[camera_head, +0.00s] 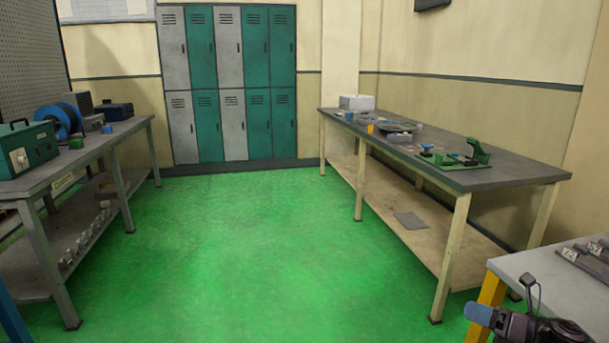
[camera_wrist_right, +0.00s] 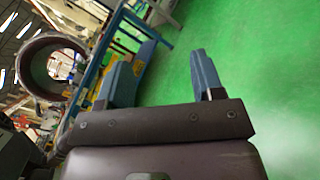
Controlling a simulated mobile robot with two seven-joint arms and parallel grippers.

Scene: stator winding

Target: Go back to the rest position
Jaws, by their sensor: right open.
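My right gripper (camera_head: 490,317) shows at the lower right of the head view, beside the near table's corner. In the right wrist view its two blue fingers (camera_wrist_right: 163,80) stand wide apart with nothing between them. Green floor and a blue frame lie beyond the fingers. My left gripper is in neither view.
A grey-topped bench (camera_head: 500,178) with a green fixture (camera_head: 465,157) stands at the right. A near table (camera_head: 530,266) is at the lower right. A left bench (camera_head: 85,160) holds a green box (camera_head: 28,148). Lockers (camera_head: 230,80) stand at the back. The green floor (camera_head: 250,240) between is clear.

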